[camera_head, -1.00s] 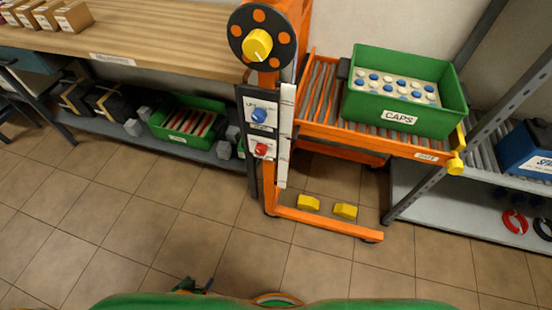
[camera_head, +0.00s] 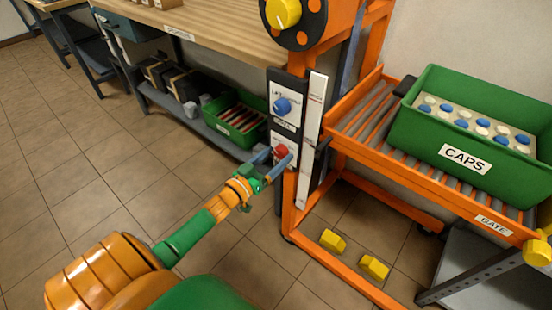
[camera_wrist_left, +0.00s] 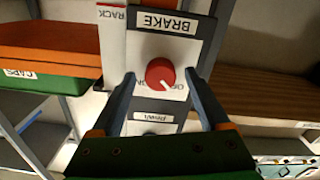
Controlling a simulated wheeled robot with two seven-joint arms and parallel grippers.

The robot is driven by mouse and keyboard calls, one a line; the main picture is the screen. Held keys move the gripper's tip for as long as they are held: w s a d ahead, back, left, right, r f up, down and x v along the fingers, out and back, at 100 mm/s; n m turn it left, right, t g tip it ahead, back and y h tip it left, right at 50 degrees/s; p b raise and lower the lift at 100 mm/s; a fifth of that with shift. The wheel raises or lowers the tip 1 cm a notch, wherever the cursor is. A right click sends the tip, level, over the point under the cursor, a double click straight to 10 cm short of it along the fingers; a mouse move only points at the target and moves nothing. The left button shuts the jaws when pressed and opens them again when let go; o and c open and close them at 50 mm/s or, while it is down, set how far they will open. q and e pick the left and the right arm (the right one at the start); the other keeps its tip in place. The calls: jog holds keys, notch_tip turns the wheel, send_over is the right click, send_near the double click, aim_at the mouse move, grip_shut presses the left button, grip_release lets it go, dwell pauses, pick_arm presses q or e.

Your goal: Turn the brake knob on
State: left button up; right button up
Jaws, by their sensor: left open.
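The red brake knob (camera_head: 281,151) sits low on the narrow control panel of the orange frame, below a blue knob (camera_head: 282,106). In the left wrist view the red knob (camera_wrist_left: 160,72) shows face-on beside the BRAKE label (camera_wrist_left: 166,22). Its white pointer mark aims toward the lower right of that picture; the lettering by it is partly hidden. My left gripper (camera_head: 274,160) is open at the panel. In the left wrist view its two fingers (camera_wrist_left: 159,78) stand one on each side of the knob, with gaps visible. Whether the tips touch the panel I cannot tell.
A large yellow knob (camera_head: 284,13) on a dark disc is above the panel. A green CAPS crate (camera_head: 455,157) stands on the roller conveyor (camera_head: 357,121) at right. A wooden bench (camera_head: 222,36) is behind left. Yellow blocks (camera_head: 333,241) lie near the frame's foot. Floor at left is clear.

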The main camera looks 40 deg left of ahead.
pick_arm(q)
grip_shut()
jog(key=shift+m, duration=0.3)
jog(key=m, duration=0.3)
jog(key=shift+m+p, duration=0.3)
jog(key=shift+p, duration=0.05)
jog(key=m, duration=0.4)
jog(key=shift+m, duration=0.3)
jog(key=m, duration=0.4)
jog(key=shift+m, duration=0.3)
jog(key=shift+m+b, duration=0.35)
jog(key=shift+m, duration=1.85)
